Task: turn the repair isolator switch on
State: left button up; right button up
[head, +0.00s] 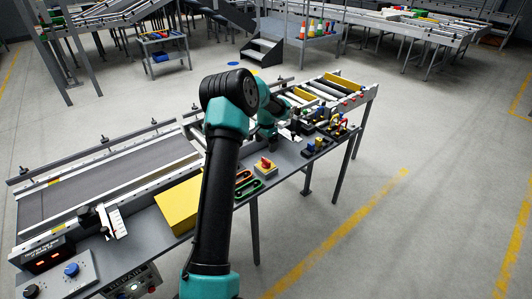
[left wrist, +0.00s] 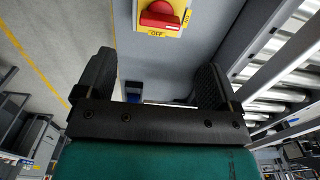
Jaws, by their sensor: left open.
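The isolator switch (head: 265,165) is a red knob on a yellow plate, on the grey bench just right of my black and teal arm link. In the left wrist view the switch (left wrist: 159,15) is at the top edge, its top cut off. A label reading OFF sits below the red handle; a smaller label at its right is hard to read. My left gripper (left wrist: 153,68) is open and empty. Its two dark fingers lie below the switch in that view, apart from it. In the head view it is small and partly lost behind my arm.
Green and orange handles (head: 246,189) and a yellow box (head: 179,206) lie left of the switch. Small coloured parts (head: 318,143) stand to its right. A belt conveyor (head: 100,176) runs behind the bench. A panel with a blue knob (head: 72,270) is at lower left.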

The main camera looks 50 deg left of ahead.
pick_arm(q)
notch_tip(320, 180, up, 7)
jog(key=shift+r, duration=0.15)
dwell(0.5)
jog(key=s+d+f+h, duration=0.1)
jog(key=d+f, duration=1)
jog(key=d, duration=0.2)
jog(key=s+d+f+h, duration=0.2)
jog(key=d+f, duration=0.8)
jog(key=d, duration=0.3)
jog(key=s+d+f+n, duration=0.1)
jog(key=s+d+f, duration=0.2)
jog(key=s+d, duration=0.5)
jog(key=s+d+f+n, duration=0.1)
jog(key=s+d+f, duration=0.2)
jog(key=s+d, duration=0.6)
jog(key=shift+s+d+f+n+t+h, duration=0.15)
jog(key=shift+s+f+n+t+h, duration=0.2)
jog(key=shift+s, duration=0.7)
jog(key=shift+r, duration=0.1)
